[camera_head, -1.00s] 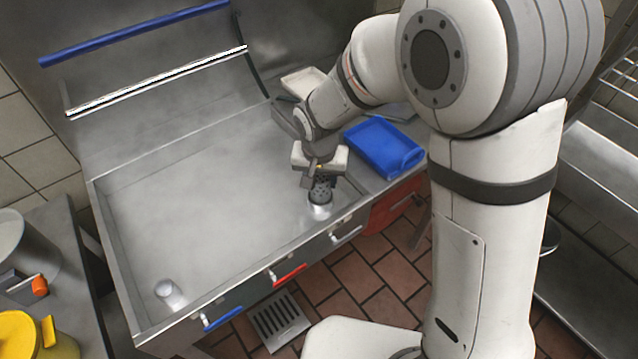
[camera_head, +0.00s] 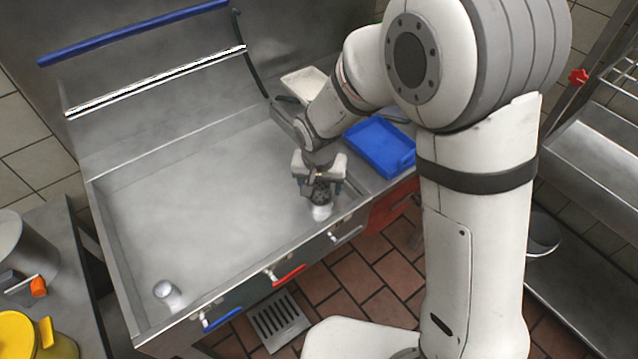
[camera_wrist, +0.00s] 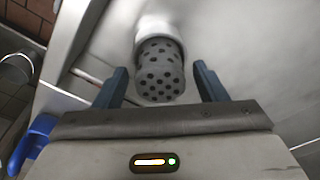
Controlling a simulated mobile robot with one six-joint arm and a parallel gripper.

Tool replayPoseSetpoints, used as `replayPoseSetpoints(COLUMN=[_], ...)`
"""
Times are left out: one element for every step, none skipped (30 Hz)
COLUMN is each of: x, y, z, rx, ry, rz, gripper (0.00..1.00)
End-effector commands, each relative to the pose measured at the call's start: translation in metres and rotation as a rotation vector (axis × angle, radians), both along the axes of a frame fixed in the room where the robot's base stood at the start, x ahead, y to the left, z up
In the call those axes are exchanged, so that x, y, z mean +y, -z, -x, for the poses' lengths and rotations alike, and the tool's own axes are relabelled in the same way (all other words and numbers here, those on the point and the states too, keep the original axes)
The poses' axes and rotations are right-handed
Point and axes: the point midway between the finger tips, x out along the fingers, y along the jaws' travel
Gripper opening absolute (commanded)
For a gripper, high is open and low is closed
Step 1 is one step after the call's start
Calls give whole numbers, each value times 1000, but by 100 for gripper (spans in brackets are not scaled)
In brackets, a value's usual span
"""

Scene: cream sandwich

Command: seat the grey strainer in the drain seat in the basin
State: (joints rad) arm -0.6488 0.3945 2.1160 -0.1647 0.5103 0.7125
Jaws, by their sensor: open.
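The grey strainer (camera_head: 321,193) is a short cylinder with dark holes, near the front right corner of the basin (camera_head: 220,215). It also shows in the wrist view (camera_wrist: 160,75). A pale round drain seat (camera_head: 321,212) lies directly below it and appears as a collar around its far end in the wrist view (camera_wrist: 152,28). The strainer's lower end is hidden, so I cannot tell how deep it sits. My gripper (camera_head: 319,186) is open above the seat. Its two dark fingers (camera_wrist: 160,67) stand either side of the strainer, with a visible gap on each side.
A second pale cylinder (camera_head: 168,294) stands at the basin's front left. A blue tray (camera_head: 380,147) and a pale tray (camera_head: 303,83) lie right of and behind the basin. The basin's front rim runs close to the strainer. The middle of the basin is clear.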

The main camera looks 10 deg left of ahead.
Motion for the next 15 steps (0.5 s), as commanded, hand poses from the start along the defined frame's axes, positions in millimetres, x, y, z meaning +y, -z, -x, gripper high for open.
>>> replayPoseSetpoints(x=[0, 0, 0, 0, 1, 1, 1, 1, 1, 1, 1, 0, 0, 0, 0], y=[-1, -2, -5, -7, -10, -16, -22, -28, -36, -43, -50, -59, -65, -72, -80], z=[0, 0, 0, 0, 0, 1, 2, 3, 4, 5, 6, 8, 9, 10, 11], rx=[0, 0, 0, -2, -3, -4, -4, -5, -5, -6, -5, -5, -5, -5, -5], ry=[0, 0, 0, 0, 0, 0, 0, 0, 0, 0, -1, -1, -2, -2, -2], rz=[0, 0, 0, -1, -2, -2, -2, -3, -3, -5, -4, -4, -4, -4, -3], gripper=[65, 65, 65, 65, 65, 65, 65, 65, 65, 65, 65, 65, 65, 65, 65])
